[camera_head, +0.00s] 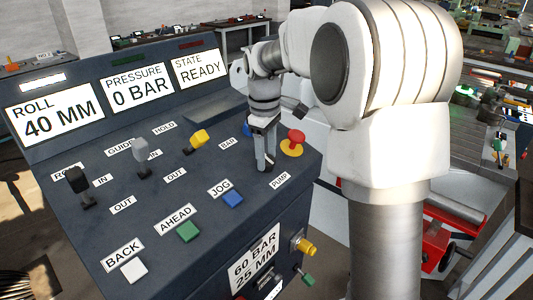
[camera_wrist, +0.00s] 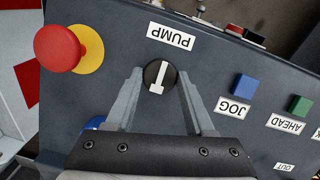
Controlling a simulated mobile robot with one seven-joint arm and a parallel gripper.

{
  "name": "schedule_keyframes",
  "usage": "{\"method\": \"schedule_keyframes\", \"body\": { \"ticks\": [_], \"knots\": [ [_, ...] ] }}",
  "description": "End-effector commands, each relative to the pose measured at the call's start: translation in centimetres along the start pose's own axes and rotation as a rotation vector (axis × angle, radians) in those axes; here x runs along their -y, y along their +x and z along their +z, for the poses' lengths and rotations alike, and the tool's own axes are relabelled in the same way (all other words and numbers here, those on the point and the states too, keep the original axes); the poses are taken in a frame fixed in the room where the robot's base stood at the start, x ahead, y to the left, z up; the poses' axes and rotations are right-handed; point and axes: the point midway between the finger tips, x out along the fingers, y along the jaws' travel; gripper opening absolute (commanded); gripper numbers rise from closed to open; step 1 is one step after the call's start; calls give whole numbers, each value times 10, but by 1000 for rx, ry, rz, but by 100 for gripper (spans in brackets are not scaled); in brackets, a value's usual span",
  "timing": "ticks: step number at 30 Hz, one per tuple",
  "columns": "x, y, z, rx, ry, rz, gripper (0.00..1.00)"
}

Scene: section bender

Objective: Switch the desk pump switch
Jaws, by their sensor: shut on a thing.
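The pump switch (camera_wrist: 159,77) is a round black knob with a white pointer mark, beside the PUMP label (camera_wrist: 171,36) on the dark desk panel. In the wrist view the mark runs nearly straight up and down the picture, its wide end toward my gripper. My gripper (camera_wrist: 160,88) has one finger on each side of the knob and is shut on it.
A red emergency button (camera_head: 295,137) on a yellow base stands close to my gripper. The blue JOG button (camera_head: 232,199) and green AHEAD button (camera_head: 188,231) are nearby. A yellow lever (camera_head: 199,138) stands further left. Screens read 40 MM, 0 BAR (camera_head: 142,91) and READY.

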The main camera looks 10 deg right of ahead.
Motion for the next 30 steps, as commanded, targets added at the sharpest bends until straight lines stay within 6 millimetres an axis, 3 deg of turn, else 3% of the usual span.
{"method": "schedule_keyframes", "body": {
  "ticks": [11,30],
  "knots": [
    [-2,-4,0,1,182,-56,0],
    [-6,-2,2,-2,742,-224,0]
  ]
}}
